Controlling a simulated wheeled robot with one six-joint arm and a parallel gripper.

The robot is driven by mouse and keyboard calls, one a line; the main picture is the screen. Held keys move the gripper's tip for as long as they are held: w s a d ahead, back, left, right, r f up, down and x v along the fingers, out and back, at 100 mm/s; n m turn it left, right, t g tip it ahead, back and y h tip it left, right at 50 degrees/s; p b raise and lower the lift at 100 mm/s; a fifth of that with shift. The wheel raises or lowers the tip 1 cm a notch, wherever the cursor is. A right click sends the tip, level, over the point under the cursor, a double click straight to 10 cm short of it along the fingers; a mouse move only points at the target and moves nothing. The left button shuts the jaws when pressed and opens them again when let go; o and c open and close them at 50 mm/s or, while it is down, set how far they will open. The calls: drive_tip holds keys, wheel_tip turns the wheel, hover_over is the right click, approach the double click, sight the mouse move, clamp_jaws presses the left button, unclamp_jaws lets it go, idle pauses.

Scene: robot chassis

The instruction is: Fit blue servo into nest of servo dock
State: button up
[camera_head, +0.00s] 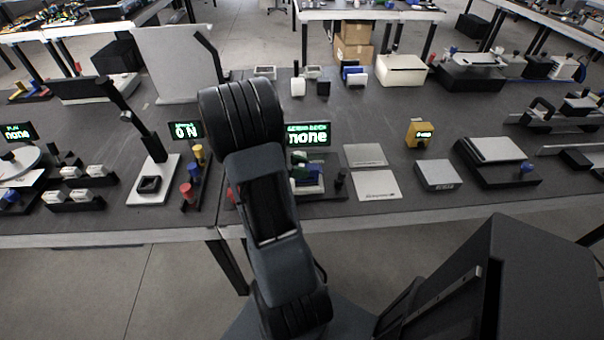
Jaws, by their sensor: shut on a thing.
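The servo dock seems to be the dark base (328,192) just right of my arm, with a lit display (307,134) reading "none" behind it. A blue block (314,173), which may be the blue servo, shows at this base among small white and green parts. My arm covers its left side, so I cannot tell whether it is seated, tilted or held. My gripper is hidden behind my own arm, and its fingertips do not show.
Flat grey plates (377,184) lie right of the dock, with a yellow block (419,133) beyond. Red, yellow and blue pegs (193,174) and a white stand (153,186) are left of my arm. Small blocks (322,87) stand behind the display.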

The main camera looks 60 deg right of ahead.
drive_tip(key=shift+w+d+f, duration=0.1)
drive_tip(key=shift+d+f, duration=0.1)
drive_tip(key=shift+f, duration=1.7)
drive_tip(key=o, duration=1)
drive_tip(key=shift+f, duration=0.1)
